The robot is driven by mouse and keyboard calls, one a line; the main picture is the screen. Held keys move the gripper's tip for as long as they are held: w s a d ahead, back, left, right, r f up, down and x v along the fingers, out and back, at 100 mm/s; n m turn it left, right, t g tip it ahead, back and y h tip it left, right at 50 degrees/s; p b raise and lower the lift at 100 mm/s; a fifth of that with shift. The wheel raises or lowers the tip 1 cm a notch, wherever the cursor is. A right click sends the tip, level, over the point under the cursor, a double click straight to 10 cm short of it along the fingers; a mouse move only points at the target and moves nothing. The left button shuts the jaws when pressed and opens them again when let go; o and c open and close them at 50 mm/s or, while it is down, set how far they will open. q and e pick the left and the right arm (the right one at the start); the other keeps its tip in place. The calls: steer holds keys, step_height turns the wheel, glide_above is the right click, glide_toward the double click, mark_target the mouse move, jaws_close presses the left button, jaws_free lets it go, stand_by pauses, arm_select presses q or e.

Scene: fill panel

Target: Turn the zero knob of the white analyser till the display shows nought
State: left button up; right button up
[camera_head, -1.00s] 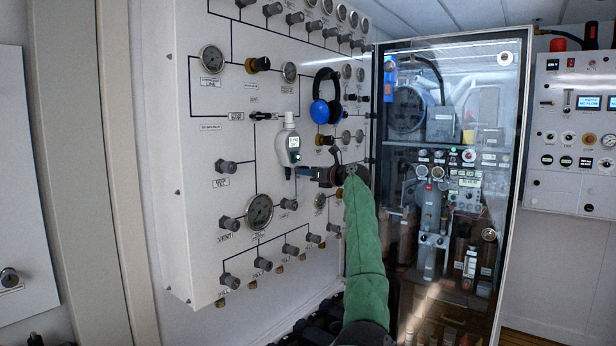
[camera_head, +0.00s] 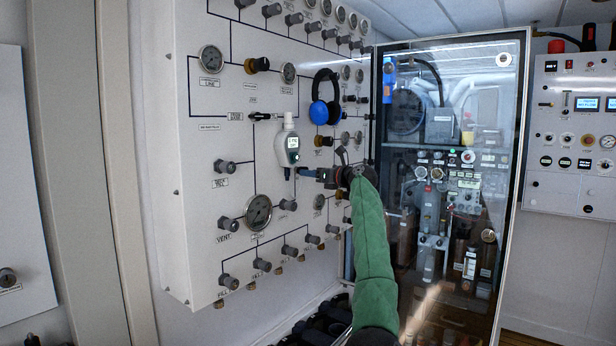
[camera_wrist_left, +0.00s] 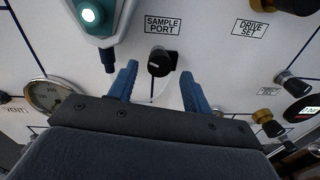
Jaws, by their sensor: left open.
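The white analyser (camera_head: 288,148) hangs upright on the white panel in the head view. Its small lit display (camera_head: 292,142) is too small to read surely. In the left wrist view, only its teal-edged lower end (camera_wrist_left: 104,28) shows at top left, with a round glowing button. I cannot pick out the zero knob surely. My left gripper (camera_head: 303,171) is just right of and below the analyser, pointing at the panel. In the wrist view, its blue fingers (camera_wrist_left: 159,70) are open and empty, either side of a black knob (camera_wrist_left: 160,63) under the label "SAMPLE PORT". No contact with it is visible.
Blue headphones (camera_head: 325,98) hang above my left gripper. A large gauge (camera_head: 258,212) and several grey valve knobs stick out around the analyser. A glass-doored cabinet (camera_head: 520,60) stands right of the panel. Several dark objects lie low beneath the panel.

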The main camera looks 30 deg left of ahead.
arm_select(q)
steer(key=d, duration=0.3)
steer(key=d+b, duration=0.1)
steer(key=d, duration=0.1)
steer(key=shift+s+d, duration=0.15)
steer(key=shift+s, duration=0.2)
arm_select(e)
steer(key=a+f, duration=0.1)
steer(key=w+a+f, duration=0.1)
steer(key=shift+a+f+t+y, duration=0.15)
steer(key=shift+f+t+y, duration=0.15)
steer(key=shift+f, duration=0.05)
steer(key=shift+s, duration=0.25)
steer(key=shift+w+r, duration=0.1)
steer(key=shift+w, duration=0.25)
steer(key=shift+s, duration=0.1)
